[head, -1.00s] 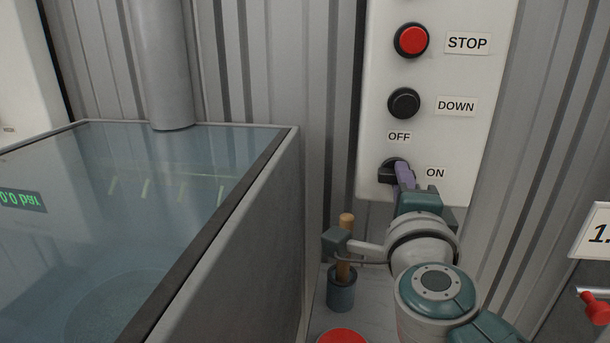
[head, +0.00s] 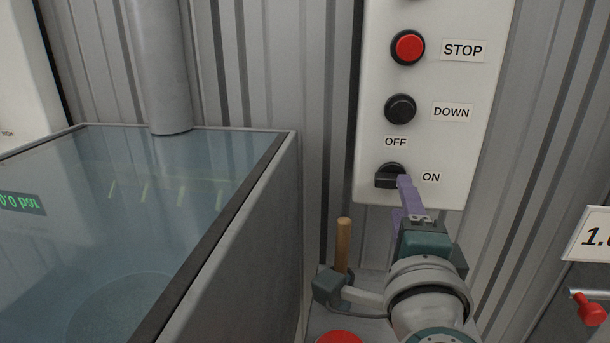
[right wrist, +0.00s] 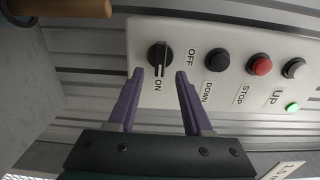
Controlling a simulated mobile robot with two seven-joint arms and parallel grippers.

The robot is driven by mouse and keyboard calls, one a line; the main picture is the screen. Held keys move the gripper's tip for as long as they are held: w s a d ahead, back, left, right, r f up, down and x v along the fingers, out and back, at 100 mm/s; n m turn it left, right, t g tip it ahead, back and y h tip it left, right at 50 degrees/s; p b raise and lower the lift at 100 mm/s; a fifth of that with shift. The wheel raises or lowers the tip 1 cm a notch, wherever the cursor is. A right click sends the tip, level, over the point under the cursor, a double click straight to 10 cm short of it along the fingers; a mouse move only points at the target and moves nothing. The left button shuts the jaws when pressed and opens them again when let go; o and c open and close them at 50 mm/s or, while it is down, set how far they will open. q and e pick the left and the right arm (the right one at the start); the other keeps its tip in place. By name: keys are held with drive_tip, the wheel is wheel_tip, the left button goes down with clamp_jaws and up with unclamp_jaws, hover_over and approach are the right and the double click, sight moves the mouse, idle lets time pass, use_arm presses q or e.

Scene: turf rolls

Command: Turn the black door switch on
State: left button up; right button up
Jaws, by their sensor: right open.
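The black door switch (head: 390,176) is a rotary knob low on the white control panel (head: 440,75), with OFF above it and ON to its right. Its raised bar lies level, in line with the ON label; the right wrist view shows the knob (right wrist: 160,55) with its bar along the direction of ON. My right gripper (head: 404,182) has purple fingers and points at the panel just below and right of the knob. In the right wrist view, its fingers (right wrist: 159,73) are apart with nothing held, one on each side of the ON label. My left gripper is not in view.
Above the switch are a black DOWN button (head: 400,109) and a red STOP button (head: 408,47). A glass-topped tank (head: 292,200) stands left. A wooden handle (head: 343,245) stands beside my right arm.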

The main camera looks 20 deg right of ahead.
drive_tip(key=v, duration=0.4)
drive_tip(key=shift+s+a, duration=0.2)
drive_tip(key=shift+s, duration=0.15)
